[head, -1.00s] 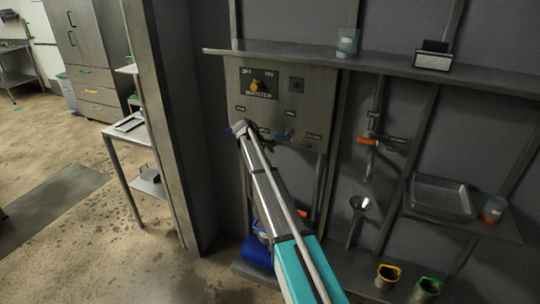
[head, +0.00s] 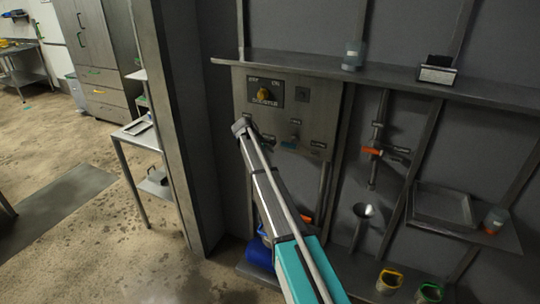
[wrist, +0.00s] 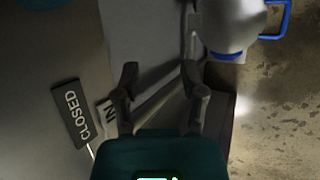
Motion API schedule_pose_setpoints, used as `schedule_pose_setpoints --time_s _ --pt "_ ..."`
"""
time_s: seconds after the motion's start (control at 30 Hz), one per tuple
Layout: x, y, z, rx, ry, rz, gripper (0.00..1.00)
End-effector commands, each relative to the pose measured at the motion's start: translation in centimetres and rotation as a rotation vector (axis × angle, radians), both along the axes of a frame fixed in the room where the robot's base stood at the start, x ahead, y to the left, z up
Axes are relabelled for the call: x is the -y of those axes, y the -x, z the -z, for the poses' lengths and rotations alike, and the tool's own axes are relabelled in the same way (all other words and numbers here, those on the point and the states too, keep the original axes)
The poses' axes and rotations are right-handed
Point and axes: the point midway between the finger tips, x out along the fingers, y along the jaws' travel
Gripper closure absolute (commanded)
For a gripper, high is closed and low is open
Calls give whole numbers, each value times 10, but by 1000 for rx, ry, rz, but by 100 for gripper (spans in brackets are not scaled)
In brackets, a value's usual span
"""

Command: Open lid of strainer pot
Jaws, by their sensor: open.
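My gripper (wrist: 160,82) is open in the wrist view, its two dark fingers apart with nothing between them. A pale grey vessel (wrist: 228,22) with a blue handle and blue edge is at the top right of that view, beyond the right finger. I cannot tell whether it is the strainer pot, and no lid is clearly visible. In the head view my arm crosses the middle and I cannot make out the gripper. A blue object (head: 259,254) is partly hidden behind the arm, low by the wall.
A "CLOSED" sign (wrist: 72,113) is left of the gripper. The booster panel (head: 317,103) is on the wall. A long shelf (head: 390,84) runs above pipework with an orange handle (head: 372,151). A funnel (head: 363,210) and a tray (head: 443,207) are right.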

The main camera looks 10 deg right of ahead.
Motion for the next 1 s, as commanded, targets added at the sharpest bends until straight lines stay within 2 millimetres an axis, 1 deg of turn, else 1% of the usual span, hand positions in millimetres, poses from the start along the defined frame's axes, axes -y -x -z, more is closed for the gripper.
schedule_pose_setpoints --time_s 0.03,0.5,1.0 --pt "-2 0 -5 0 0 0 46" --pt "-13 1 -23 0 0 0 46" --pt "-15 2 -25 0 0 0 46"
